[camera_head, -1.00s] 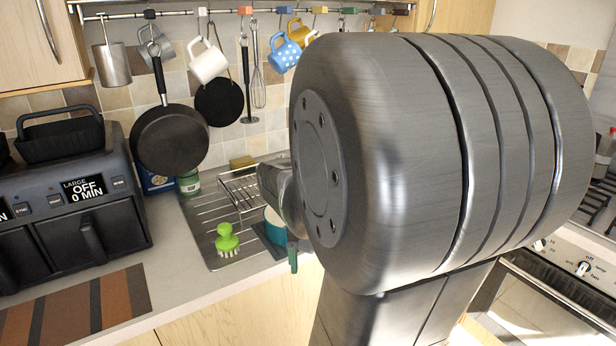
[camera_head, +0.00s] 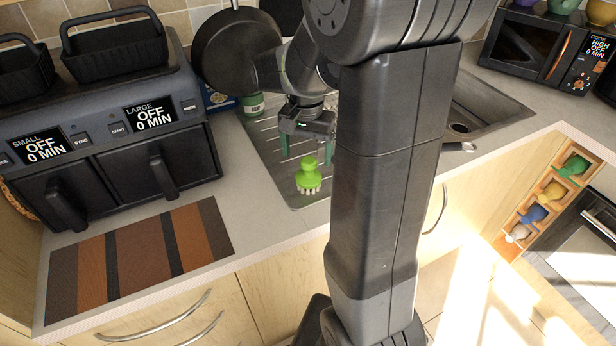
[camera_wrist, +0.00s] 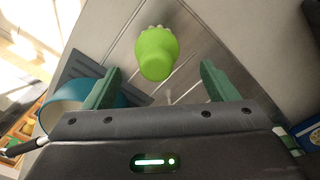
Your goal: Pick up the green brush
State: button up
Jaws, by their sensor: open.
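The green brush (camera_head: 308,177) stands on the metal draining board (camera_head: 270,150), with its pale bristles down and its round green handle up. My gripper (camera_head: 308,150) is just behind and above it, with its green fingers pointing down. In the wrist view the green brush (camera_wrist: 157,52) lies between and just beyond the two spread green fingertips of my gripper (camera_wrist: 160,80). The gripper is open and empty. It does not appear to touch the brush.
A teal and white bowl (camera_wrist: 75,100) and a dark grey slatted item (camera_wrist: 85,62) are close beside one finger in the wrist view. A black pan (camera_head: 235,50) hangs behind my arm. A double-drawer air fryer (camera_head: 110,125) stands left; a striped mat (camera_head: 140,255) lies in front of it.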

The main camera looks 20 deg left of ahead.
aim_at(309, 173)
jog(key=shift+d+f+p, duration=0.15)
jog(key=shift+f, duration=1.6)
jog(key=shift+d+f+p, duration=0.1)
jog(key=shift+f+p, duration=0.05)
jog(key=shift+f, duration=1.6)
jog(key=c, duration=1.1)
notch_tip(309, 173, up, 10)
jog(key=shift+r, duration=0.1)
jog(key=shift+o, duration=0.7)
